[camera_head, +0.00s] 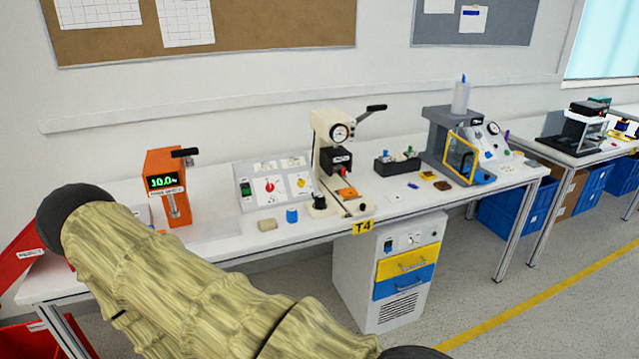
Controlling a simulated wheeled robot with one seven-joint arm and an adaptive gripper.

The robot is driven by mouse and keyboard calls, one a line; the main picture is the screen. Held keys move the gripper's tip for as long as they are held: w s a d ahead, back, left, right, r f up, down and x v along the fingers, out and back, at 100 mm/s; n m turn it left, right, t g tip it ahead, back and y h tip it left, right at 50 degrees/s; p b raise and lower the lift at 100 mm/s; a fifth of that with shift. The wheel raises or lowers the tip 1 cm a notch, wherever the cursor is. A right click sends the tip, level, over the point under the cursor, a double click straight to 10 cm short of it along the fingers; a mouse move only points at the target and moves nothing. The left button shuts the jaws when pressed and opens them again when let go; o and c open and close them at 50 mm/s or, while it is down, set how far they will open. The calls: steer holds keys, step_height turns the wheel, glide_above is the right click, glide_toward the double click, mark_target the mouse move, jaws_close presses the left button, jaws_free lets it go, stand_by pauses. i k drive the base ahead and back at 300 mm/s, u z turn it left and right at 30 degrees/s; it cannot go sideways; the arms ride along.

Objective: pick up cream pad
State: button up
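A small cream pad (267,225) lies on the white bench top, just left of a small blue cylinder (292,215) and in front of the switch panel. It looks like a low block with rounded edges. Nothing touches it that I can see. My arm, in a pale yellow-green ribbed sleeve, crosses the lower left of the head view. My gripper cannot be made out in this view, so its state and its distance from the pad do not show.
The switch panel (273,188) has red and yellow rotary knobs. An orange tester (165,188) stands left of the pad, a cream press (333,155) with a gauge and lever right of it. The bench (240,242) is clear in front of the pad. Drawers (388,275) stand below.

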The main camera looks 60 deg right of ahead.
mark_target(266, 225)
steer(key=z, duration=0.8)
steer(key=i, duration=0.7)
steer(key=z, duration=0.65)
